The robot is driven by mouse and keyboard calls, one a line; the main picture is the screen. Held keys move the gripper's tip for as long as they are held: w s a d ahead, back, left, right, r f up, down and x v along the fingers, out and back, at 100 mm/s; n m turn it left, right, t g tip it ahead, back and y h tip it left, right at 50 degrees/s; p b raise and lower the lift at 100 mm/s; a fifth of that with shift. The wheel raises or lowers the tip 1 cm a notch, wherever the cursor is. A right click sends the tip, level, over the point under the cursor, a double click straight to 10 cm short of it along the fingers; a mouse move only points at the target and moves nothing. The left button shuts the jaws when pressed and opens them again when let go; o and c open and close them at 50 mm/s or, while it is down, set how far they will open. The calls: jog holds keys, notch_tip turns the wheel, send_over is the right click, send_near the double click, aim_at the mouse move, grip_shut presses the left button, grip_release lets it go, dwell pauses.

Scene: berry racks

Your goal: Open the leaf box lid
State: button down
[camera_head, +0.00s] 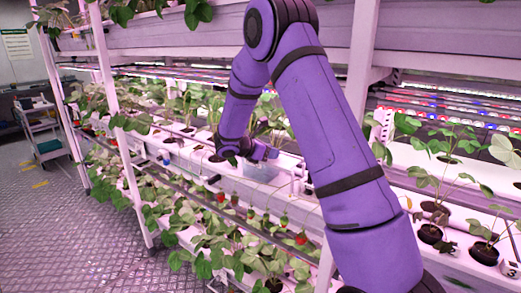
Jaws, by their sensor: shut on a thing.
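A pale, partly see-through box (262,172), which looks like the leaf box, sits among the plants on the middle rack shelf. My gripper (272,153) is small in the picture, at the upper edge of this box. It is shut on what looks like the lid's edge or handle. The fingertips and the exact grip are too small to make out. I cannot tell how far the lid is raised. My purple arm hides part of the shelf to the right of the box.
Strawberry plants in white troughs (455,200) line the rack on both sides of my arm. Red berries (301,238) hang below the box. A white rack post (130,165) stands left. A cart (45,138) stands far left, beyond clear metal floor (60,240).

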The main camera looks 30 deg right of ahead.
jog(key=shift+s, duration=0.2)
jog(key=c, duration=0.8)
grip_release()
jog(key=shift+c, duration=0.2)
jog(key=v, duration=1)
jog(key=shift+a+r, duration=0.2)
jog(key=shift+a, duration=0.1)
